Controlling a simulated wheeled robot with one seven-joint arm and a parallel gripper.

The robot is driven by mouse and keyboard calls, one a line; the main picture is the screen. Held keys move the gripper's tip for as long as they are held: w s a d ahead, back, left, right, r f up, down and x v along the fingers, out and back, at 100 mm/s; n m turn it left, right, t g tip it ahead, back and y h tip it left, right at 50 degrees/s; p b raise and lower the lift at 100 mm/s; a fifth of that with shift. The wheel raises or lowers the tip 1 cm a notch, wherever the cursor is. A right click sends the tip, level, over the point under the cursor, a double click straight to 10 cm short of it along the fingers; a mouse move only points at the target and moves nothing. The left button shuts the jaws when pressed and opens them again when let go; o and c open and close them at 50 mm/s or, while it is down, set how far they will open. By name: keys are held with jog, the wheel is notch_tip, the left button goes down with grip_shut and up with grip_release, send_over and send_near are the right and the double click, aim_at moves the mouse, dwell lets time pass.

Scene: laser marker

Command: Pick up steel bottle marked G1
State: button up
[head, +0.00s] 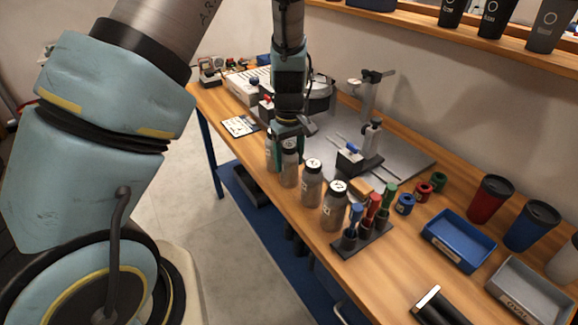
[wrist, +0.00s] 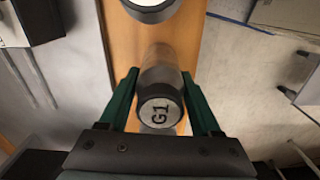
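The steel bottle marked G1 (wrist: 160,68) stands upright in the wrist view, its pale lid label reading G1 towards the camera. My gripper (wrist: 160,76) has its two green fingers on either side of this bottle, with narrow gaps visible near the tips. In the head view my gripper (head: 287,138) is over the far end of a row of steel bottles along the table's front edge. The bottle (head: 289,170) below it appears to be G1, partly hidden by the gripper; its label is not readable there.
Other steel bottles (head: 311,185) (head: 334,208) stand close by in the row. A rack with blue, red and green-topped tools (head: 362,236) is nearer. A grey plate with a fixture (head: 410,155) lies behind. A blue tray (head: 458,240) and cups (head: 490,200) are at right.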

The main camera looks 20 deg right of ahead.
grip_shut()
dwell(0.3)
